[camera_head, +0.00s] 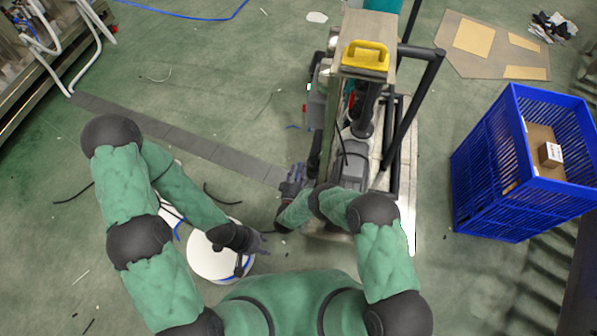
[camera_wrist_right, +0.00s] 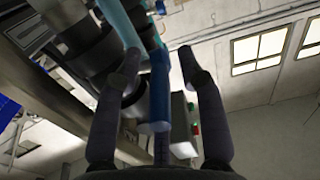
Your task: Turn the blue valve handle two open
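In the right wrist view a blue valve handle (camera_wrist_right: 159,100) points toward the camera from a pipe fitting. My right gripper (camera_wrist_right: 160,55) is open, with one finger on each side of the handle. A gap shows between the handle and each finger. In the head view my right gripper (camera_head: 292,182) is at the left side of the pipe rig (camera_head: 352,165); the handle cannot be made out there. My left gripper (camera_head: 258,248) is over a white round container (camera_head: 208,262), away from the rig; its fingers are too small and dark to read.
A yellow handle-shaped part (camera_head: 365,57) sits on top of the rig. A blue crate (camera_head: 480,185) with a cardboard box stands at the right. A grey box with red and green buttons (camera_wrist_right: 187,125) is behind the valve handle. Green floor left of the rig is mostly clear.

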